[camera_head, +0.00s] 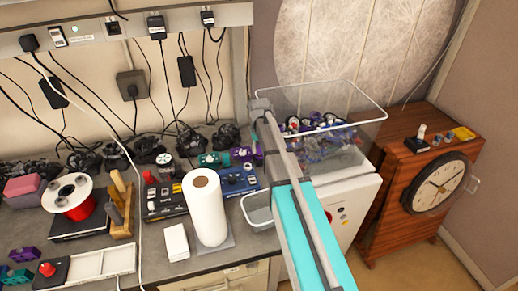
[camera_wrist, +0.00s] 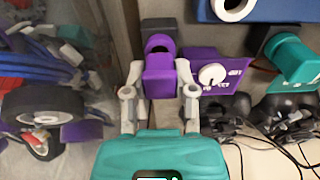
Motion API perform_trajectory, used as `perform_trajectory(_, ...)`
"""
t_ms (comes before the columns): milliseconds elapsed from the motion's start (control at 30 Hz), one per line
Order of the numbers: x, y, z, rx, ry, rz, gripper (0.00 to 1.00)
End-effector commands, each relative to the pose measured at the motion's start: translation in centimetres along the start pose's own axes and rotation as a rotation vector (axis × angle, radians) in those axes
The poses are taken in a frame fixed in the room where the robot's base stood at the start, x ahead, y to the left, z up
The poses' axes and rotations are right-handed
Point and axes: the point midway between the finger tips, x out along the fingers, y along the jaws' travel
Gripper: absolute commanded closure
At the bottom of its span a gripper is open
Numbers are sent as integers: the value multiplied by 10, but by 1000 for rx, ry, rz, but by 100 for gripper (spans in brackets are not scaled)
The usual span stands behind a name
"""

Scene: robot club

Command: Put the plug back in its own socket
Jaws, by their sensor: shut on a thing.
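In the wrist view, my gripper (camera_wrist: 160,91) has its two grey fingers on either side of a purple piece (camera_wrist: 158,72) with a dark round opening on its far end, and is shut on it. I cannot tell for certain that this piece is the plug. A purple box (camera_wrist: 222,75) with a white knob stands just to its right. In the head view, my arm hides the fingertips; a purple box (camera_head: 242,155) shows left of the arm. Black plugs (camera_head: 156,26) sit in the wall rail, beside a dark square socket (camera_head: 113,28) that looks empty.
A clear bin (camera_head: 350,150) of mixed parts stands right of my arm. A white paper roll (camera_head: 205,210) stands on the bench, with black cables and controllers behind it. A teal piece (camera_wrist: 292,58) lies right of the purple box. A wooden clock cabinet (camera_head: 390,150) is at right.

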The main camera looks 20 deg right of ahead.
Motion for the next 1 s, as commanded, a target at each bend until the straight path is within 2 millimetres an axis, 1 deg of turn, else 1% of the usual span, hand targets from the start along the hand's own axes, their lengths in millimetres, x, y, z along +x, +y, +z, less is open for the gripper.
perform_trajectory(367, 1, 0, 0, 0, 0, 0, 100)
perform_trajectory(1000, 8, 0, 0, 0, 0, 0, 100)
